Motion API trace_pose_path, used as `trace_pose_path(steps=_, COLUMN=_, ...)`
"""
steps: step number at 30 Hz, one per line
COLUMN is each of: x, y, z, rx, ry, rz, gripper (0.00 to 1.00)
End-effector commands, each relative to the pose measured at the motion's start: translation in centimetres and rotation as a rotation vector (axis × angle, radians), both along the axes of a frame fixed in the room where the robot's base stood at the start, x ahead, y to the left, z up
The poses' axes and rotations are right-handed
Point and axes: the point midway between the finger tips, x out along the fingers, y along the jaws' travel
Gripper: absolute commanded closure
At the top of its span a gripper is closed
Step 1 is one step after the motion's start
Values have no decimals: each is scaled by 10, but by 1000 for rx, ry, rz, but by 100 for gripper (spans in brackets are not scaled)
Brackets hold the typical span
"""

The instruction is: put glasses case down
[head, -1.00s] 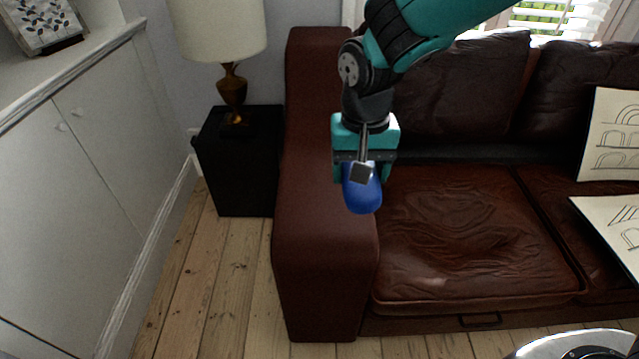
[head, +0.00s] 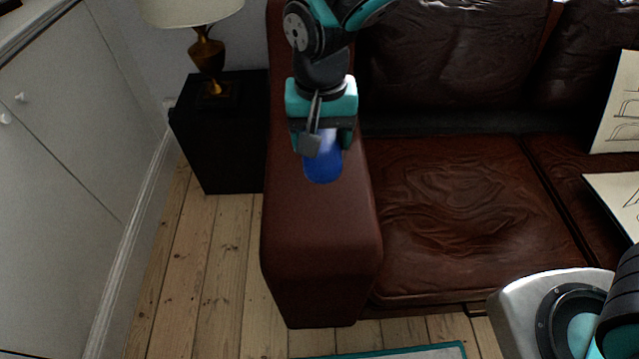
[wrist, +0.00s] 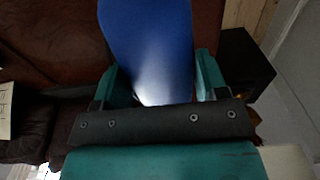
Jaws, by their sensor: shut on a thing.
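The blue glasses case (head: 323,166) is held in my gripper (head: 322,146) over the brown leather sofa's left armrest (head: 318,250) in the head view. The gripper points down and is shut on the case's upper end. In the wrist view the case (wrist: 150,45) stands out between the two teal fingers (wrist: 155,85). The case's upper end is partly hidden by the gripper. I cannot tell whether its lower end touches the armrest.
A black side table (head: 222,135) with a lamp (head: 207,60) stands left of the armrest. The sofa seat (head: 460,220) lies to the right, with drawn sheets (head: 618,195) at the far right. Bare floorboards (head: 215,270) are clear in front of the side table. White cabinets (head: 70,170) line the left.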

Motion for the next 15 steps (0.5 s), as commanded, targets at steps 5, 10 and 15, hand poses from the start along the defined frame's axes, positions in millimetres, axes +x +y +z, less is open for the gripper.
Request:
trace_pose_path(steps=5, x=-2, y=3, z=-55, rx=-4, ry=5, rz=6, gripper=58)
trace_pose_path(steps=10, x=-2, y=3, z=-92, rx=-2, ry=3, rz=6, gripper=58)
trace_pose_path(steps=15, x=-1, y=2, z=-106, rx=0, ry=0, rz=4, gripper=58)
